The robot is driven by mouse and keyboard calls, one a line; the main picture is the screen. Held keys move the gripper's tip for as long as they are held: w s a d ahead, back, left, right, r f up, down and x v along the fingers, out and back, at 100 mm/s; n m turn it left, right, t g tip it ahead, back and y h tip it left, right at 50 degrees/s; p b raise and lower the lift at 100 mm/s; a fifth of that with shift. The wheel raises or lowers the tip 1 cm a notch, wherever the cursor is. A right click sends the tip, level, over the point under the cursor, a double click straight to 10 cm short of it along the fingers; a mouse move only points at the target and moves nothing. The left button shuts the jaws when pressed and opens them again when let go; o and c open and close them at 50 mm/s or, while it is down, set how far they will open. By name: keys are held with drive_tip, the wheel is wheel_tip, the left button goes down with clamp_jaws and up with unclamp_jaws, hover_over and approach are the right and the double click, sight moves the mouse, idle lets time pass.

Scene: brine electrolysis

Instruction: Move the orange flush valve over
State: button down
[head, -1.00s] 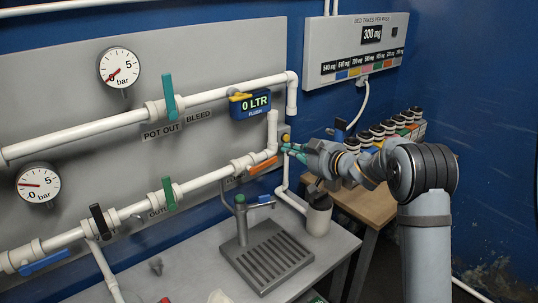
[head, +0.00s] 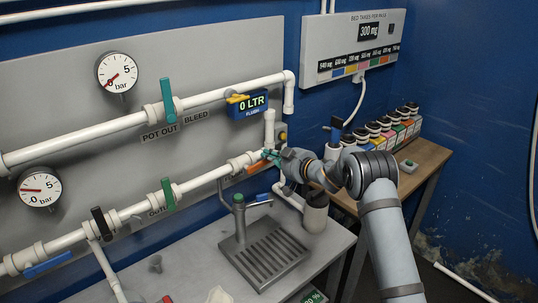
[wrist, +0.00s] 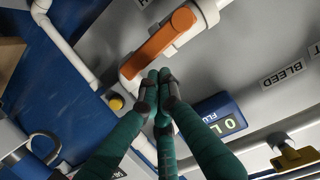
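The orange flush valve handle (wrist: 160,42) lies along a white pipe fitting in the wrist view. In the head view the orange handle (head: 257,168) is partly hidden beside my gripper. My gripper (head: 270,154) is at the right end of the lower white pipe, close to the handle. In the wrist view the teal fingers of my gripper (wrist: 157,76) converge with their tips together, just below the orange handle. Nothing shows between the tips, and I cannot tell whether they touch the handle or the pipe.
The blue FLUSH display (head: 250,105) reads 0 LTR, with a yellow valve handle (head: 238,98) above it. A green-topped tap (head: 239,198) stands at the drip tray (head: 265,252) below. Several dark-capped bottles (head: 385,130) stand on the right bench.

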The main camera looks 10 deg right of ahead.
drive_tip(key=shift+d, duration=0.1)
drive_tip(key=shift+d+f+b, duration=0.2)
drive_tip(key=shift+f+b, duration=0.55)
drive_tip(key=shift+b, duration=0.05)
drive_tip(key=shift+r, duration=0.1)
drive_tip(key=s+d+r, duration=0.4)
drive_tip(key=s+r, duration=0.2)
drive_tip(key=s, duration=0.2)
drive_tip(key=shift+s+d+r+b, duration=0.15)
drive_tip(key=shift+d+r+b, duration=0.1)
drive_tip(key=shift+d+b, duration=0.1)
